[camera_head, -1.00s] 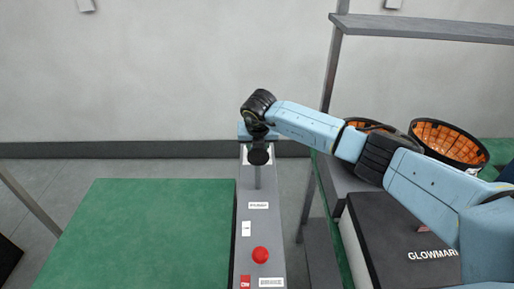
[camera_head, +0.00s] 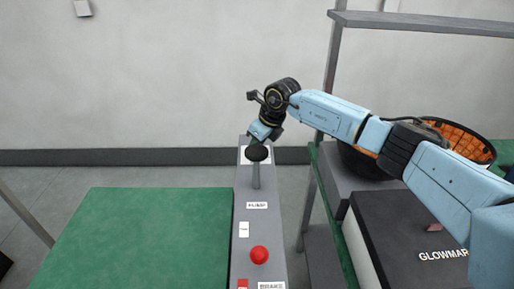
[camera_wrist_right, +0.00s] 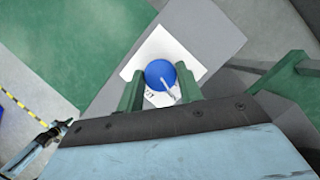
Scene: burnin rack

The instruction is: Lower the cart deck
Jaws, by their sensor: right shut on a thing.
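A blue round knob (camera_wrist_right: 160,75) with a pale pointer sits on a white plate (camera_wrist_right: 190,50) in the right wrist view. The green fingers of my right gripper (camera_wrist_right: 160,80) are on either side of the knob and shut on it. In the head view my right gripper (camera_head: 261,134) reaches down-left to the far end of the grey console (camera_head: 257,222); the blue knob is hidden there behind a black ball (camera_head: 256,152) on a grey post. The green cart deck (camera_head: 140,240) lies flat left of the console.
A red button (camera_head: 259,255) stands on the near part of the console among white labels. A dark box (camera_head: 410,245) marked GLOWMAR, orange-lined baskets (camera_head: 465,143) and a grey shelf frame (camera_head: 425,24) are on the right. The floor left of the deck is open.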

